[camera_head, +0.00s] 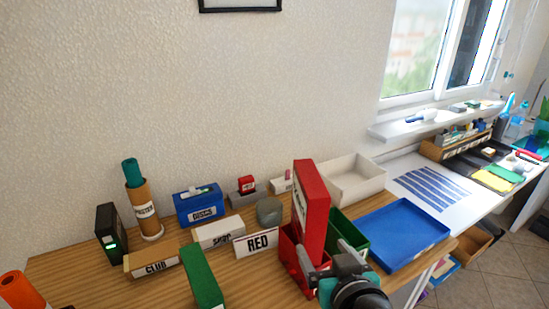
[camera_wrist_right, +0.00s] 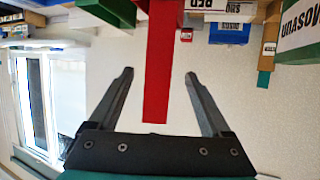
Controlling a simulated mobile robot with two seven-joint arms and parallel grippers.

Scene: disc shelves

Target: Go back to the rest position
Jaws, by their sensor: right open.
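My right gripper (camera_head: 328,262) is low at the front right of the wooden table, in front of a red bin (camera_head: 291,262). A tall red box (camera_head: 311,205) with a white label stands upright in the red bin. In the right wrist view, which is upside down, the gripper (camera_wrist_right: 159,74) has its two dark fingers spread apart. The red box (camera_wrist_right: 160,85) shows between them in the picture, with clear space on both sides. No hold on it shows. My left gripper is out of view.
A green bin (camera_head: 350,236), a blue tray (camera_head: 408,234) and a white tray (camera_head: 357,181) lie close to the right gripper. A "RED" sign (camera_head: 256,243) and a green box (camera_head: 203,278) stand to its left. The wall rises behind the table.

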